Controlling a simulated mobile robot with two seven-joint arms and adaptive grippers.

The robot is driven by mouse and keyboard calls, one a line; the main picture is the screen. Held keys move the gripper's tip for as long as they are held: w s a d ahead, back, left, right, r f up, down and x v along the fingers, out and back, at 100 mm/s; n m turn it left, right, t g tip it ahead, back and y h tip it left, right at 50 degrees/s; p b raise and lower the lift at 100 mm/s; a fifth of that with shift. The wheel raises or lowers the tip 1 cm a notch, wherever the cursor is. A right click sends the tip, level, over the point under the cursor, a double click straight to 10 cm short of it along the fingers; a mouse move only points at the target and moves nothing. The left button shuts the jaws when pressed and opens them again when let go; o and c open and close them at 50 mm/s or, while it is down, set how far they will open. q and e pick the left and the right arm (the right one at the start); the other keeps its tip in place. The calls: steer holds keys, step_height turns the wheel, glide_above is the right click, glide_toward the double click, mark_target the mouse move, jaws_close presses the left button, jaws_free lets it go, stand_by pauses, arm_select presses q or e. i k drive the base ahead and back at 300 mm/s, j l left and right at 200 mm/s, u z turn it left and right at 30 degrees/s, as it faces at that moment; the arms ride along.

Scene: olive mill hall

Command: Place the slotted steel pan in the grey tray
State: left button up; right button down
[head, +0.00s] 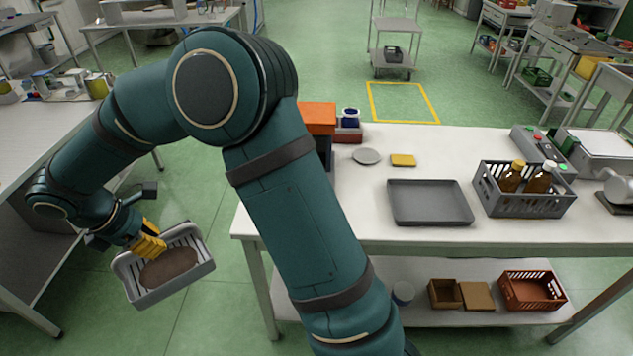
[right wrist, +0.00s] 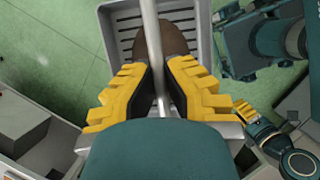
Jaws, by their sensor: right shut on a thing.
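The slotted steel pan (head: 188,287) hangs tilted at the left of the head view, over the green floor between two tables. A brown oval mass lies in it. My right gripper (head: 150,245) is shut on the pan. In the right wrist view its yellow fingers (right wrist: 158,85) close around a pale bar, with the pan's slotted wall (right wrist: 121,22) behind. The grey tray (head: 430,205) lies empty on the white table, far to the right of the pan. My left gripper (right wrist: 246,111) shows small in the right wrist view; its opening is unclear.
The white table (head: 385,228) also bears a grey crate (head: 525,206) with brown bottles right of the tray, a plate (head: 366,156), a yellow sponge-like block (head: 403,160) and an orange box (head: 318,118). Another table (head: 40,150) stands at the left. My right arm crosses the table's left end.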

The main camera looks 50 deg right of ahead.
mark_target(426, 204)
steer(key=l+z, duration=0.35)
steer(key=k+l+z, duration=0.1)
steer(key=l+z, duration=0.4)
steer(key=l, duration=0.95)
steer(key=i, duration=0.05)
